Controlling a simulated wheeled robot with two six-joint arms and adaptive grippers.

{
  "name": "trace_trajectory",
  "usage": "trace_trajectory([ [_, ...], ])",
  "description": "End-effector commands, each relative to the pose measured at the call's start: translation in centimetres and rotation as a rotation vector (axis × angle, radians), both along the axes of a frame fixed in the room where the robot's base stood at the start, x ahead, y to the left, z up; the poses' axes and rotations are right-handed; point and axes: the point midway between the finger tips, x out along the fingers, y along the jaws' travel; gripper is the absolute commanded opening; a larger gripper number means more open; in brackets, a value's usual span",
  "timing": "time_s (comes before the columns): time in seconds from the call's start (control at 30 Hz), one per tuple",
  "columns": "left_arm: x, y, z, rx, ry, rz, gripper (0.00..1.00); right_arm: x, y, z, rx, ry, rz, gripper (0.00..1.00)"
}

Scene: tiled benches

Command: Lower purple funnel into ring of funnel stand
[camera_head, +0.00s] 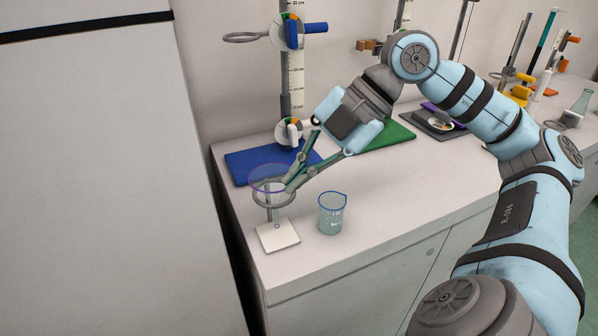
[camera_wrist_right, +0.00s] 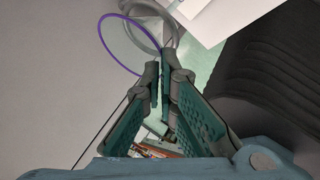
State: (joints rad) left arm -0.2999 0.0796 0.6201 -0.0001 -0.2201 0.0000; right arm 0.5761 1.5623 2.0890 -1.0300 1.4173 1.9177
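The clear funnel with a purple rim (camera_head: 262,167) is at the front left of the bench, over the grey ring (camera_head: 257,203) of the small funnel stand. The stand has a white square base (camera_head: 278,237). My right gripper (camera_head: 289,188) is shut on the funnel's edge, on its right side. The funnel's rim sits a little above the ring and slightly left of it; I cannot tell whether its cone touches the ring. In the right wrist view, the purple rim (camera_wrist_right: 121,45) runs to the fingertips (camera_wrist_right: 162,72), with the grey ring (camera_wrist_right: 177,33) beside it. My left gripper is not in view.
A glass beaker (camera_head: 332,214) stands just right of the stand. A tall grey panel (camera_head: 100,180) is at left. The bench's front right is clear.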

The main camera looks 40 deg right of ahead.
Motion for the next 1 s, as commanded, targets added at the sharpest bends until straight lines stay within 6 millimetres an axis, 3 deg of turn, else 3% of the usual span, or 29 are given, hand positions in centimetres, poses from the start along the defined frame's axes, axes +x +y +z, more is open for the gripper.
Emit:
trace_trajectory([
  [0.6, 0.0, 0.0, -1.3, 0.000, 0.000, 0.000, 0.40, 0.0, 0.0, -1.3, 0.000, 0.000, 0.000, 0.00],
  [0.8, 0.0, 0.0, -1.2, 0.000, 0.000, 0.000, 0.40, 0.0, 0.0, -1.2, 0.000, 0.000, 0.000, 0.28],
  [1.0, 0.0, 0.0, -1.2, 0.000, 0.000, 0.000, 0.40, 0.0, 0.0, -1.2, 0.000, 0.000, 0.000, 0.28],
])
